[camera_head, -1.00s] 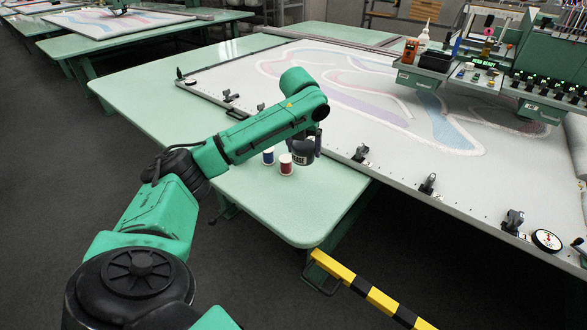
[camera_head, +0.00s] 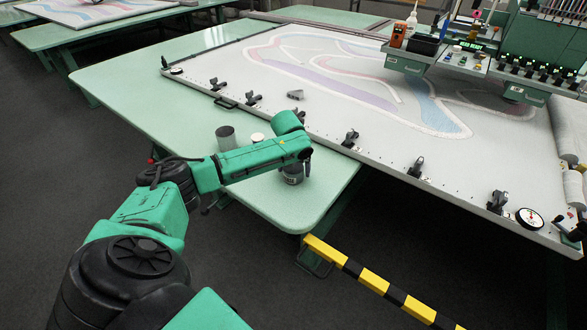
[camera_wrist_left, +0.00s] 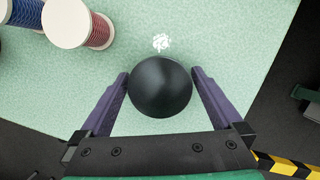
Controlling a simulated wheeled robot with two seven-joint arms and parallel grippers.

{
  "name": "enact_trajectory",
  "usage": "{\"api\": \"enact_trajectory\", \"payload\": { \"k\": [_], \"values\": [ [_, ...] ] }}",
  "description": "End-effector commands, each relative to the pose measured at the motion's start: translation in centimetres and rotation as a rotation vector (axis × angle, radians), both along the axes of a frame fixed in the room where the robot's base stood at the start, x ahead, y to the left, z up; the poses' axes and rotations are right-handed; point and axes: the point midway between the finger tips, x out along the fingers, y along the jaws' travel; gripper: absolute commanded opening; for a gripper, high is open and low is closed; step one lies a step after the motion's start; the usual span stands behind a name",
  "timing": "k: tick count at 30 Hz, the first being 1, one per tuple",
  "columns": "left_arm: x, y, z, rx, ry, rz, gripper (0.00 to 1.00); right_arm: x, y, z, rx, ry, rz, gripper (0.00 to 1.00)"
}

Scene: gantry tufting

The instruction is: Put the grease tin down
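The grease tin shows in the left wrist view as a round black top (camera_wrist_left: 160,87) between my left gripper's two purple fingers (camera_wrist_left: 160,75), which lie against its sides. In the head view the dark tin (camera_head: 292,178) is under my left wrist, over the pale green table (camera_head: 285,212) near its front corner. I cannot tell whether its base touches the table. A white mark (camera_wrist_left: 162,42) lies on the tabletop just beyond the tin. My right gripper is not in view.
A red spool (camera_wrist_left: 98,30) and a blue spool (camera_wrist_left: 25,12) stand left of the tin. A grey cylinder (camera_head: 225,137) and a white round-topped item (camera_head: 257,138) stand behind my arm. The clamped tufting frame (camera_head: 345,125) lies beyond. A yellow-black bar (camera_head: 372,281) is in front.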

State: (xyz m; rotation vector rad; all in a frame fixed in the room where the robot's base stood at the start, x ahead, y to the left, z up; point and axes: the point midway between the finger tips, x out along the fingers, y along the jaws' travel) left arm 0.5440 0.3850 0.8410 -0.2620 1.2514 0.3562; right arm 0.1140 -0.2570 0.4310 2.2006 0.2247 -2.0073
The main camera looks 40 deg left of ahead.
Motion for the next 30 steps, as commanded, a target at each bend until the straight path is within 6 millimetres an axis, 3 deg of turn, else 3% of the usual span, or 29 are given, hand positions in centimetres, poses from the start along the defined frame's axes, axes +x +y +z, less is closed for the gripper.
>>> {"api": "enact_trajectory", "payload": {
  "k": [5, 8, 18, 21, 30],
  "values": [
    [0.0, 0.0, 0.2, 0.0, -0.001, 0.0, 1.0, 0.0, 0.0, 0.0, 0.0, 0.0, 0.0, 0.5],
    [-0.2, -0.1, 1.3, 0.0, -0.002, 0.0, 1.0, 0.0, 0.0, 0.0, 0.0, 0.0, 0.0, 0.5],
    [-2.6, -1.1, 9.6, 0.001, -0.004, 0.0, 1.0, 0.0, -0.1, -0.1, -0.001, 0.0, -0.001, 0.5],
    [-3.0, -1.4, 11.0, -0.001, -0.001, 0.001, 1.0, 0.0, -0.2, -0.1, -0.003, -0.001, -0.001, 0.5],
    [-3.2, -1.4, 11.7, 0.0, 0.0, 0.001, 1.0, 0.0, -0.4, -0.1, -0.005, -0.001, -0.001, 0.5]
  ]
}}
